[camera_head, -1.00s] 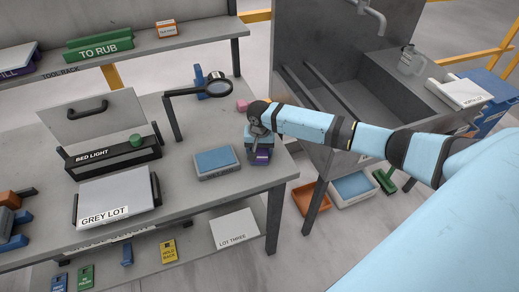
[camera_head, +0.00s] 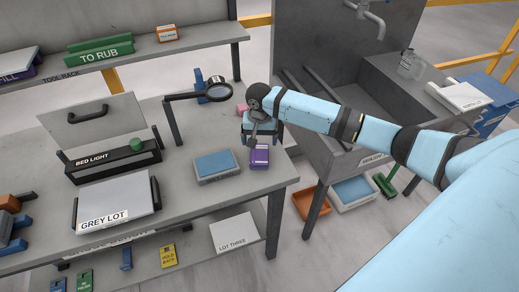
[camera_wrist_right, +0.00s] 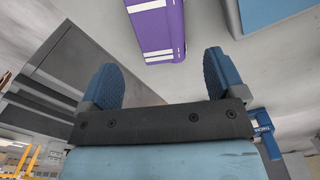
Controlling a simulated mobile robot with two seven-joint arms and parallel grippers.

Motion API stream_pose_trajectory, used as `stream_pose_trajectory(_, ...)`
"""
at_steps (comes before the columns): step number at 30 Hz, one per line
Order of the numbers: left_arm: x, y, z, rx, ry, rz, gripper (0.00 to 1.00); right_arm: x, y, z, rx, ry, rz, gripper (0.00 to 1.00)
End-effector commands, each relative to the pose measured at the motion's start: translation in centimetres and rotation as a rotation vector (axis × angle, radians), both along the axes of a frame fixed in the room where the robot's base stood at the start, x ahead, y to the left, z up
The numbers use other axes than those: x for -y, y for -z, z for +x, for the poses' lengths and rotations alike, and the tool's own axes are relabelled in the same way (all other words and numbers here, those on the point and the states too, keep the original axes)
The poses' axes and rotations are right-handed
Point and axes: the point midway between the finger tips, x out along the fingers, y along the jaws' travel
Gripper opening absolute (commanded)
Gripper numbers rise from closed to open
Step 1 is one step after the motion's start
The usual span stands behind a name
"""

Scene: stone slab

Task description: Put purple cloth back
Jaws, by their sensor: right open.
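The purple cloth (camera_head: 259,155), a small folded block with white stripes, lies on the grey bench top near its right front corner. In the right wrist view the cloth (camera_wrist_right: 157,28) lies beyond the fingertips, clear of both fingers. My right gripper (camera_wrist_right: 161,80) is open, with nothing between its blue fingers. In the head view it is just behind the cloth, and its fingertips are hard to make out there. My left gripper is not in view.
A tray with a blue pad (camera_head: 217,165) sits just left of the cloth. A magnifier on a stand (camera_head: 218,92) and a pink block (camera_head: 241,108) are behind. The grey lot board (camera_head: 117,200) is farther left. The bench's right edge is close; a sink (camera_head: 335,75) stands beyond it.

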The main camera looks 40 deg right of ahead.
Motion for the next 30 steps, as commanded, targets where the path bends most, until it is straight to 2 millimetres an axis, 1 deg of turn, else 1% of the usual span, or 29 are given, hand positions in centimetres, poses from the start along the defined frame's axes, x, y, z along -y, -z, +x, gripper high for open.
stream_pose_trajectory(1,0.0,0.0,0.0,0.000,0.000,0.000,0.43,0.0,-1.1,0.0,0.003,-0.001,0.000,0.89)
stream_pose_trajectory(4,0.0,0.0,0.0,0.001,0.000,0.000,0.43,0.0,-2.7,0.0,0.001,-0.001,0.001,0.89)
stream_pose_trajectory(6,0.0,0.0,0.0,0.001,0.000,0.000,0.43,0.0,-3.5,0.0,0.001,0.000,0.000,0.89)
stream_pose_trajectory(10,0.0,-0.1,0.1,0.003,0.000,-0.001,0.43,0.0,-4.4,0.0,0.001,0.001,0.001,0.89)
stream_pose_trajectory(26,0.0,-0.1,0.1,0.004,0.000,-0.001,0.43,0.0,-4.6,0.0,-0.001,0.000,0.001,0.89)
stream_pose_trajectory(28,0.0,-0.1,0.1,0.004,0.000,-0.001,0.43,-0.2,-4.4,-0.2,0.000,-0.006,0.001,0.89)
stream_pose_trajectory(30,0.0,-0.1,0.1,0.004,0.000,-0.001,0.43,-1.0,-3.8,-0.8,0.000,-0.036,0.007,0.89)
